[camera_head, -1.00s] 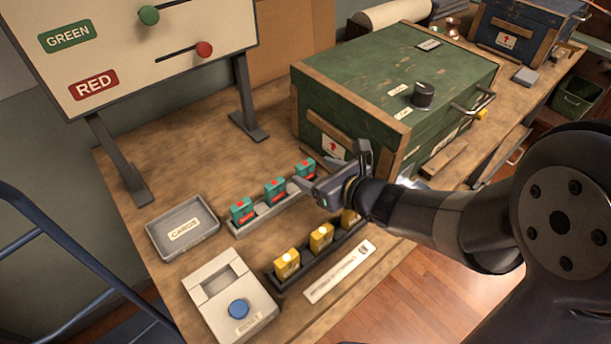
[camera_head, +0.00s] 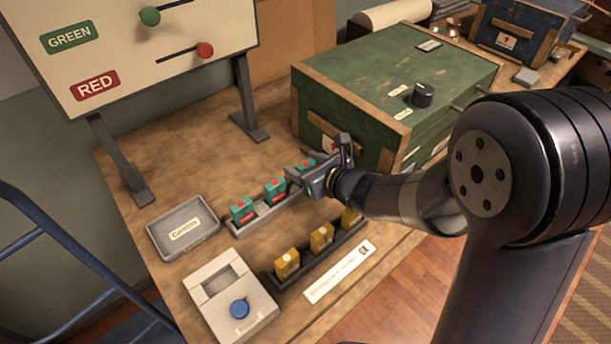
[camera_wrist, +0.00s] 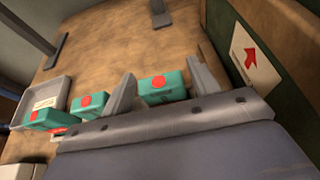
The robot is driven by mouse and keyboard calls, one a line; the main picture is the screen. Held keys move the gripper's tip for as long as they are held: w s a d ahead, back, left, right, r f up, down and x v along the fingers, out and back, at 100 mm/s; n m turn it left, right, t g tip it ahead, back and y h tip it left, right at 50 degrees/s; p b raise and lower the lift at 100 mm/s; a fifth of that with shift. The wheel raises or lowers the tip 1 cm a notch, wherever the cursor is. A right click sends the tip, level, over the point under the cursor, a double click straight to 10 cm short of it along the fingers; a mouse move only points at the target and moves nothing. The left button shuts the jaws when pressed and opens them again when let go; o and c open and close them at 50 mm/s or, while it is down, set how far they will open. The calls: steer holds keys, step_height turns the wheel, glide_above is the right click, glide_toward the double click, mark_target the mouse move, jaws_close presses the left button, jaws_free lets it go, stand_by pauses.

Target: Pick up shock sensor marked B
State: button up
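Three teal blocks with red tops stand in a row in a light grey rack (camera_head: 240,231): a left one (camera_head: 242,211), a middle one (camera_head: 275,191) and a right one (camera_head: 305,165). Three yellow blocks (camera_head: 321,238) with pale tops stand in a dark rack (camera_head: 333,249) nearer the front. Their markings are too small to read, so I cannot tell which is B. My gripper (camera_head: 320,163) is open at the right teal block. In the wrist view that block (camera_wrist: 163,88) shows between my spread fingers (camera_wrist: 160,92); I cannot tell whether they touch it.
A green chest (camera_head: 390,85) stands close behind and right of my gripper. A grey tray labelled CARDS (camera_head: 183,228) and a box with a blue button (camera_head: 239,309) lie left. A printed strip (camera_head: 338,272) lies at the front. The table behind the teal blocks is clear.

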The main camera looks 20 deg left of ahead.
steer(key=c, duration=0.8)
steer(key=shift+c, duration=0.2)
